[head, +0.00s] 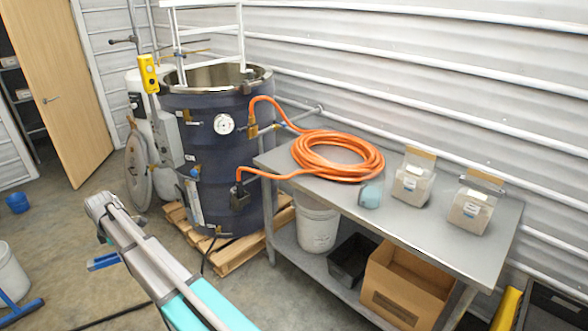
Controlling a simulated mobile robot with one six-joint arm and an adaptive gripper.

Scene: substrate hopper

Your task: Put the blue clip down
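My arm reaches up from the bottom of the head view, with a teal link and a grey far end over the floor. A small blue piece (103,262), which looks like the blue clip, sticks out at the left side of my arm. Part of it is hidden behind the arm. I cannot make out my gripper's fingers, so I cannot tell whether they hold this piece or whether it lies apart from them.
A dark hopper drum (225,150) stands on a wooden pallet (240,253). Floor left of my arm is partly clear.

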